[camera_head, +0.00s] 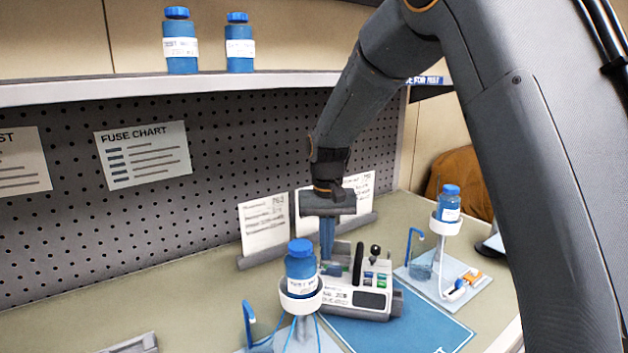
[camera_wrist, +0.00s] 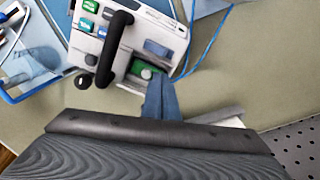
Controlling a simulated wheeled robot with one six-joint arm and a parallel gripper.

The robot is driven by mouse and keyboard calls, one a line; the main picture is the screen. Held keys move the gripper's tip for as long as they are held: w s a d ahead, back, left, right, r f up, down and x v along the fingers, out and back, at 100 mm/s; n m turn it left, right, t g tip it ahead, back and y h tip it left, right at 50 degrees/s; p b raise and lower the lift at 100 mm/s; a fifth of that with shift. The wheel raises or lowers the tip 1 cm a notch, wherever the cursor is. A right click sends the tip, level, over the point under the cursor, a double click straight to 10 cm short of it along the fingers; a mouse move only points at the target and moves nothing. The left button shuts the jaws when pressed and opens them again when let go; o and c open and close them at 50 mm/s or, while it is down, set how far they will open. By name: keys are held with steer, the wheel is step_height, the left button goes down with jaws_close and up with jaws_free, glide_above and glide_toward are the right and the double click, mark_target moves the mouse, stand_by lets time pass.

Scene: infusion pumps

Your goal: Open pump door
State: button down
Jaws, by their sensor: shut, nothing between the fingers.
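The pump (camera_head: 372,300) is a light grey box on a blue mat (camera_head: 425,325), with a dark display, coloured buttons, a black bar handle (camera_head: 358,263) and a black ball knob (camera_head: 376,250). In the wrist view, the pump (camera_wrist: 172,22) shows the handle (camera_wrist: 113,50) and a green part (camera_wrist: 146,70) in a recess. I cannot tell which part is the door. My gripper (camera_head: 327,256) points down at the pump's back left, its blue fingers together and empty. In the wrist view, the fingertips (camera_wrist: 154,84) are beside the green part; contact is unclear.
A bottle on a white ring stand (camera_head: 301,287) partly hides the pump's left front. Another ring stand with a bottle (camera_head: 449,212) is to the right. Cards (camera_head: 265,222) stand behind, before a pegboard (camera_head: 230,180). Blue tubing (camera_wrist: 208,45) runs beside the pump.

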steer(key=shift+w+f, duration=0.1)
steer(key=shift+w, duration=0.4)
stand_by(0.3)
steer(key=shift+s+d+p, duration=0.1)
steer(key=shift+s+p, duration=0.45)
steer(key=shift+s, duration=0.4)
step_height(320, 180, up, 8)
steer(key=p, duration=0.5)
steer(key=shift+p, duration=0.4)
steer(key=shift+d, duration=0.1)
